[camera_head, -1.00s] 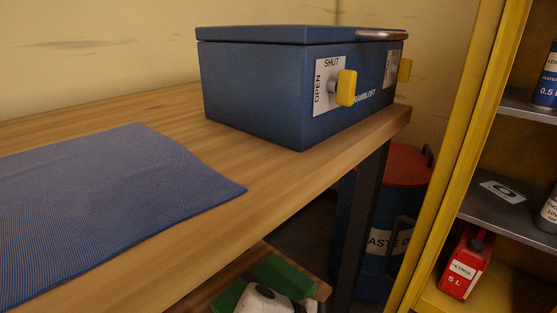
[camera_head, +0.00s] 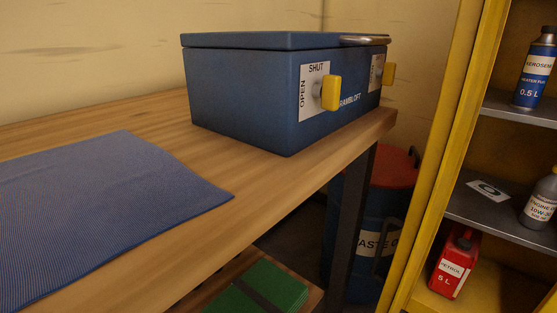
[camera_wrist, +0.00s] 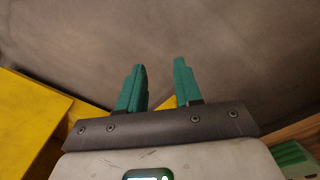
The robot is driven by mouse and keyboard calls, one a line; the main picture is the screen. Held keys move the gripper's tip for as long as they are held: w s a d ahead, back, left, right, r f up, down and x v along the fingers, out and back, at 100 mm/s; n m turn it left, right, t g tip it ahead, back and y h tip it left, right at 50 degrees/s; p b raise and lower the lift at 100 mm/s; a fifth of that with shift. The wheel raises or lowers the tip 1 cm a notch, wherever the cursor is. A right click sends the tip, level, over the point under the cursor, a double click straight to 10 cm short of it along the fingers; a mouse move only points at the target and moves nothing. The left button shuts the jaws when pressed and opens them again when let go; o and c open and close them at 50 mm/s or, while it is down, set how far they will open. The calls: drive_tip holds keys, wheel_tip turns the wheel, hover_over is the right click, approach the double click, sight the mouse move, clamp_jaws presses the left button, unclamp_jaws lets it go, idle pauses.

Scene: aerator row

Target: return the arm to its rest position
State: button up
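My gripper (camera_wrist: 160,84) shows in the wrist view with two green fingers apart and nothing between them. Beyond the fingers is a plain grey-brown surface, with yellow parts at the left. My gripper and arm do not show in the head view.
A blue lidded box (camera_head: 240,95) with yellow knobs stands on the wooden bench (camera_head: 260,190), beside a blue mat (camera_head: 100,205). At right, a yellow cabinet (camera_head: 425,170) holds a kerosene can (camera_head: 536,75), an oil bottle (camera_head: 540,205) and a red petrol can (camera_head: 455,263).

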wheel_tip(320, 180, up, 38)
drive_tip(key=s+m+p, duration=0.1)
drive_tip(key=s+p, duration=0.1)
drive_tip(key=p, duration=3.4)
drive_tip(key=shift+s+r+t, duration=0.15)
drive_tip(key=shift+t, duration=0.15)
